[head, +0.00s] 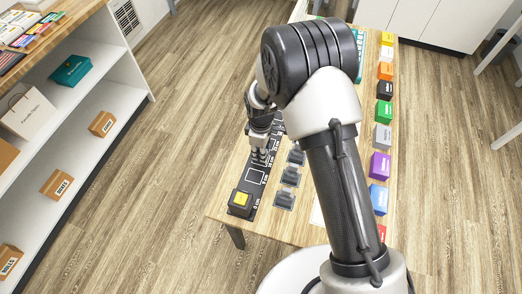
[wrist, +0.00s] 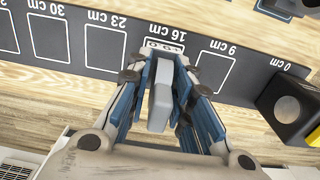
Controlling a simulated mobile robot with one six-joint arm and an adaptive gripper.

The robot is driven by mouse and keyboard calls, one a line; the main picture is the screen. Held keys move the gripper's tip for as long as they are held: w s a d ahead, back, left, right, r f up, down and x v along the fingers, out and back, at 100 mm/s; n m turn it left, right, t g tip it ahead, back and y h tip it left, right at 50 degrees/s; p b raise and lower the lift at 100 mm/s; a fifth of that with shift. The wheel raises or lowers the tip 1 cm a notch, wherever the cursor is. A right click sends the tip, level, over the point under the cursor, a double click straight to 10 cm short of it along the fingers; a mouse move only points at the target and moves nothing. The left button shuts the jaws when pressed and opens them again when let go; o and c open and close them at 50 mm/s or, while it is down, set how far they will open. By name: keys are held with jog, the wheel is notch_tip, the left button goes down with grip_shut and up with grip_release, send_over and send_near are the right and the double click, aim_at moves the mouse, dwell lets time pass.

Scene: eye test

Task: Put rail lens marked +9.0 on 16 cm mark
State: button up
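The dark rail board (head: 251,193) has outlined marks; in the wrist view the board (wrist: 100,37) shows 0, 9, 16, 23 and 30 cm, printed upside down. My gripper (head: 262,150) is low over the board, at the 16 cm mark in the wrist view. Its fingers (wrist: 166,85) are closed on a light grey upright piece (wrist: 160,106), seemingly a rail lens. Its marking cannot be read. A small pale strip with round spots (wrist: 164,46) shows just beyond the fingers, by the 16 cm label. Whether the held piece touches the board cannot be told.
A black box with a yellow top (head: 241,201) stands at the 0 cm end. Several small dark holders (head: 284,198) stand right of the board. Coloured boxes (head: 380,165) line the table's right edge. A white shelf (head: 85,115) stands left, across open floor.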

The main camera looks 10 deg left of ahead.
jog(key=shift+o, duration=0.7)
notch_tip(320, 180, up, 12)
jog(key=p, duration=0.3)
jog(key=shift+r+p, duration=0.15)
jog(key=shift+p, duration=0.2)
jog(key=shift+d+r, duration=0.15)
jog(key=shift+r, duration=0.2)
jog(key=s+d+r+m+t, duration=0.1)
jog(key=s+d+r+m, duration=0.25)
jog(key=d+r, duration=0.5)
jog(key=s+d+r+m+t, duration=0.1)
jog(key=s+d+r+m, duration=0.3)
jog(key=r, duration=0.8)
jog(key=s+d+r+m+t, duration=0.1)
jog(key=s+d+r+m, duration=0.1)
jog(key=s+d+m, duration=0.2)
jog(key=s+d+r+m+t, duration=0.1)
jog(key=s+d+r+m, duration=0.2)
jog(key=s, duration=0.8)
jog(key=d+m, duration=0.2)
jog(key=d, duration=0.1)
jog(key=shift+s+r+t, duration=0.2)
jog(key=shift+r+t, duration=0.05)
jog(key=shift+t, duration=0.05)
